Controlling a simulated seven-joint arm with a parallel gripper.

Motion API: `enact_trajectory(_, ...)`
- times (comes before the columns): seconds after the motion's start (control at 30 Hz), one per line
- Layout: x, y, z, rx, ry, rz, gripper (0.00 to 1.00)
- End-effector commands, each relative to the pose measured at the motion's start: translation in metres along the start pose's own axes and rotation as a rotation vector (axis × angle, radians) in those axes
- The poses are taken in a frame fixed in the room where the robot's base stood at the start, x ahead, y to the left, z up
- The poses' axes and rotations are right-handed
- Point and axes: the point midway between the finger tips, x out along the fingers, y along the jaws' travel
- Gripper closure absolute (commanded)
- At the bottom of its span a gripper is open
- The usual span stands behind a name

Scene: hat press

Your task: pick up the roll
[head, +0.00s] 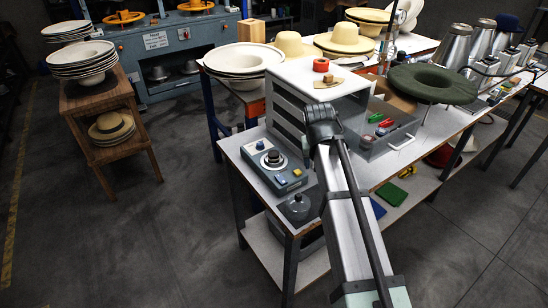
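A small red-orange roll (320,65) lies flat on top of the grey drawer cabinet (287,108), near its back edge, with a dark hole in its middle. A tan flat piece (327,82) lies just in front of it. My arm reaches up from the bottom of the head view, and its dark far end, my gripper (322,113), is in front of the cabinet, below the roll in the picture and apart from it. The fingers cannot be made out, so I cannot tell whether they are open or shut. Nothing is seen held.
An open drawer (385,138) with small coloured items juts out right of my arm. A green hat (432,84) stands on the right. A blue control box (275,165) sits on the table's left. Hats stand behind the cabinet. Its top has free room around the roll.

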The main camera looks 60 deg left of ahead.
Motion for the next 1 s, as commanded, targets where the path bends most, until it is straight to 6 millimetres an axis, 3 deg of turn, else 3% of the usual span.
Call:
enact_trajectory(0.03,-0.010,-0.020,-0.026,-0.019,0.019,-0.039,0.27)
enact_trajectory(0.2,-0.038,-0.073,-0.068,-0.067,0.065,-0.154,0.27)
enact_trajectory(0.4,-0.052,-0.103,-0.087,-0.092,0.089,-0.218,0.27)
enact_trajectory(1.0,0.024,-0.123,-0.094,-0.093,0.090,-0.222,0.27)
